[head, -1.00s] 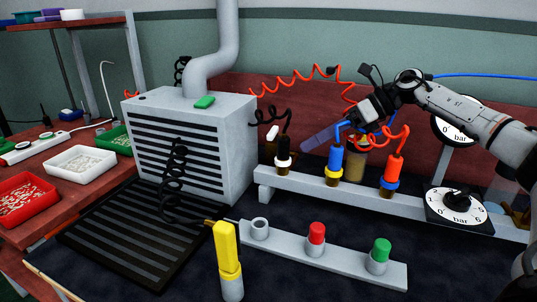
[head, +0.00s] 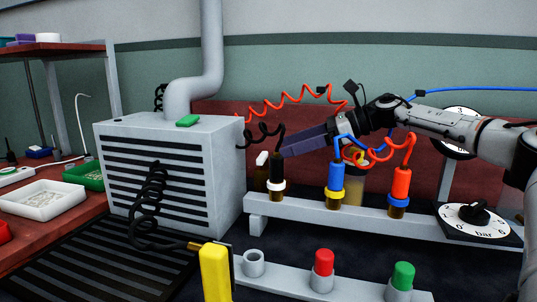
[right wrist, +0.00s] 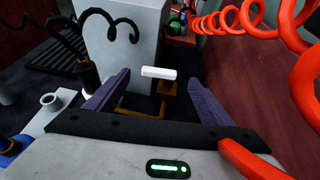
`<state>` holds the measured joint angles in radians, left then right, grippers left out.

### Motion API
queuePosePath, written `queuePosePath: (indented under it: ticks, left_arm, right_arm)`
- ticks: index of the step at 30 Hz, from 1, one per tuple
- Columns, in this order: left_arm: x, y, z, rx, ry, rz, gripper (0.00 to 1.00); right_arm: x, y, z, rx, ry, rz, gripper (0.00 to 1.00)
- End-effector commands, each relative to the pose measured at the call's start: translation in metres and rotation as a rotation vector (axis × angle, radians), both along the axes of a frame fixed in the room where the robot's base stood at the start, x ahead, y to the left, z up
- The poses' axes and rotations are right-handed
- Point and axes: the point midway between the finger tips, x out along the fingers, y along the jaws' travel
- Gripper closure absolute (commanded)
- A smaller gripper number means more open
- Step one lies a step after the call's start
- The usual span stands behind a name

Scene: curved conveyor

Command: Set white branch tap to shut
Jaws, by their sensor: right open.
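The white branch tap (head: 262,158) has a short white bar handle on a brass body. It stands behind the black-topped connector, beside the grey box. In the right wrist view the white handle (right wrist: 158,72) lies crosswise, just beyond and between my two fingertips, with the brass body below it. My right gripper (head: 284,148) is open, with purple fingers pointing left at the tap. It also shows in the right wrist view (right wrist: 158,80), with nothing held. Contact with the handle is not visible. My left gripper is in no view.
Black (head: 276,170), blue (head: 336,178) and red (head: 400,183) connectors stand on a grey rail close to my right arm. Coiled red and black hoses hang around it. The grey louvred box (head: 215,160) is left of the tap. A dial (head: 474,219) is at the right.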

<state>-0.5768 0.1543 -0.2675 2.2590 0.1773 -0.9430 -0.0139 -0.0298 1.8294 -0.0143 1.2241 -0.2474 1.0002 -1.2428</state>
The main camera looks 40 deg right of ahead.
Motion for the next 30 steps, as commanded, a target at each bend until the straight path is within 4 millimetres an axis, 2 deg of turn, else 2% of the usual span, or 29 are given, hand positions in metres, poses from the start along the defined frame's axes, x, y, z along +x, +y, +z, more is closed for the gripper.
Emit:
queuePosePath:
  ticks: [6,15,27,28,30]
  left_arm:
    - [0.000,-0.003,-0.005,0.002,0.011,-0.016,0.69]
    - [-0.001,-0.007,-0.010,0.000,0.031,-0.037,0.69]
    - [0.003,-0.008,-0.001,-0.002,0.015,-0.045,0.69]
    - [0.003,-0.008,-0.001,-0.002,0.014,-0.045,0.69]
    - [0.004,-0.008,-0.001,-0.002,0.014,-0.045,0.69]
  right_arm:
    - [0.019,0.013,-0.014,0.000,0.007,0.001,0.25]
    - [0.042,0.028,-0.024,0.000,0.004,0.000,0.25]
    - [0.047,0.032,-0.024,0.001,0.001,0.001,0.25]
    - [0.047,0.031,-0.024,0.002,0.001,0.000,0.27]
    - [0.047,0.031,-0.024,0.002,0.001,0.000,0.39]
